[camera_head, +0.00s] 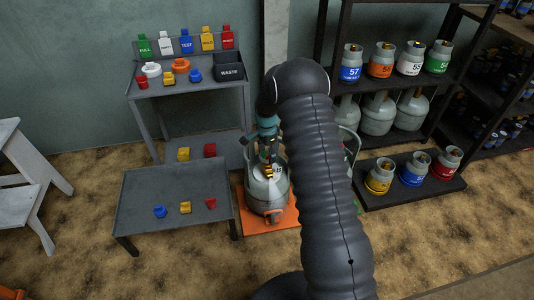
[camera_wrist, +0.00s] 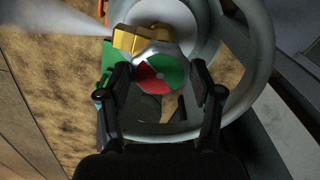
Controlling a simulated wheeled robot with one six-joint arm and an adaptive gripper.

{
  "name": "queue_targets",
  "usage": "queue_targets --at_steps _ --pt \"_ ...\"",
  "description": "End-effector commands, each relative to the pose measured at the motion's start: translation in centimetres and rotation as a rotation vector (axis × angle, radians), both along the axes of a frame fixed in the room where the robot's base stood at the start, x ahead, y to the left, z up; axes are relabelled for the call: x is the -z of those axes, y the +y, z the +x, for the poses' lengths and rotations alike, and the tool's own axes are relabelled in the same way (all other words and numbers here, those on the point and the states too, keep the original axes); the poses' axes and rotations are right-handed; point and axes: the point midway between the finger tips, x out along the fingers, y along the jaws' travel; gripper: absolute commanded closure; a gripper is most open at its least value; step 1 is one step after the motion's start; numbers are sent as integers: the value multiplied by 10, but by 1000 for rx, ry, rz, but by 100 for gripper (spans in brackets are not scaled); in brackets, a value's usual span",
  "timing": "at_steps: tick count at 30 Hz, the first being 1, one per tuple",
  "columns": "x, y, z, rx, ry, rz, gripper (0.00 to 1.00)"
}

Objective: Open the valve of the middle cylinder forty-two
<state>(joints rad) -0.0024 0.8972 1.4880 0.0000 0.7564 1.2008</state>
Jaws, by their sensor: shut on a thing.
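In the wrist view, my gripper (camera_wrist: 160,78) is shut on a round valve knob (camera_wrist: 160,72) with a red and green face, one finger on each side. The knob sits on a brass valve (camera_wrist: 145,38) inside the pale ring collar (camera_wrist: 262,75) of a cylinder. A whitish jet (camera_wrist: 55,18) streams left from the brass outlet. Another cylinder's collar (camera_head: 350,142) shows partly behind my arm.
A low grey table (camera_head: 160,188) with blue, yellow and red caps stands at left. A shelf behind it holds coloured tags, caps and a black waste bin (camera_head: 229,68). Dark racks at right hold numbered cylinders (camera_head: 381,60). My arm hides much of the middle.

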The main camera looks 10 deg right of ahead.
Motion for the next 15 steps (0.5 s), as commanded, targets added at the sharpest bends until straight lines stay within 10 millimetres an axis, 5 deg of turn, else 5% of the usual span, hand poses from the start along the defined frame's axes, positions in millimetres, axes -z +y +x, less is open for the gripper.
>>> queue_targets --at_steps 15 --pt "2 0 0 -217 0 0 70"
